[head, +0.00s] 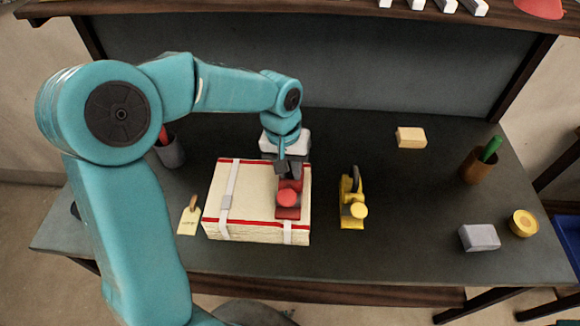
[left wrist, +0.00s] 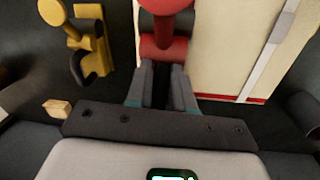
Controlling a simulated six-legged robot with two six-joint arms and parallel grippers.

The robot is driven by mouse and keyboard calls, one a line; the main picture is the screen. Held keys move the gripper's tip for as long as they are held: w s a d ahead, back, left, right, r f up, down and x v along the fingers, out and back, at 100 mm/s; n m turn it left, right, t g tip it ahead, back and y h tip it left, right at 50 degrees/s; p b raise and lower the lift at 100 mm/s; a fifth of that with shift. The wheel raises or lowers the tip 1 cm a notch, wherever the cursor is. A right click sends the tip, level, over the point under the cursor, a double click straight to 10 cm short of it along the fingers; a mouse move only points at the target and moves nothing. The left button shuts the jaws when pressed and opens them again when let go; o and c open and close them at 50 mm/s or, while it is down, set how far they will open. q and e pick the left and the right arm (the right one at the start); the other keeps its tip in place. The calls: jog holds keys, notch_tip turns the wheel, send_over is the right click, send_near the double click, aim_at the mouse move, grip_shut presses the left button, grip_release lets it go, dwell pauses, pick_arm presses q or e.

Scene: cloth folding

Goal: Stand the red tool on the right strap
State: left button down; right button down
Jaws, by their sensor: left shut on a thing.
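The red tool (head: 288,199) is at the right side of the cream folded cloth bundle (head: 258,205), which has red stripes. My left gripper (head: 287,171) is shut on it from the far side; the left wrist view shows the fingers (left wrist: 162,80) at the red tool (left wrist: 166,46). The tool looks upright, in line with the right strap (head: 287,234), whose front end shows just before it. The tool hides much of that strap, and I cannot tell whether it touches it. The left strap (head: 231,186) is bare. My right gripper is not in view.
A yellow tool (head: 352,208) stands right of the bundle. A tag (head: 189,218) lies to its left, a dark cup (head: 170,153) behind. Farther right are a tan block (head: 411,138), brown cup (head: 477,168), grey block (head: 479,238) and yellow roll (head: 523,223).

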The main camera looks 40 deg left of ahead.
pick_arm(q)
jog(key=c, duration=1)
grip_release()
jog(key=shift+f, duration=0.1)
jog(key=shift+s, duration=0.1)
jog(key=shift+r, duration=0.3)
jog(key=r, duration=0.7)
jog(key=a+r, duration=0.1)
jog(key=r, duration=0.3)
jog(key=shift+s+a+r, duration=0.1)
jog(key=shift+s+r, duration=0.15)
jog(key=shift+r, duration=0.1)
jog(key=shift+w, duration=0.1)
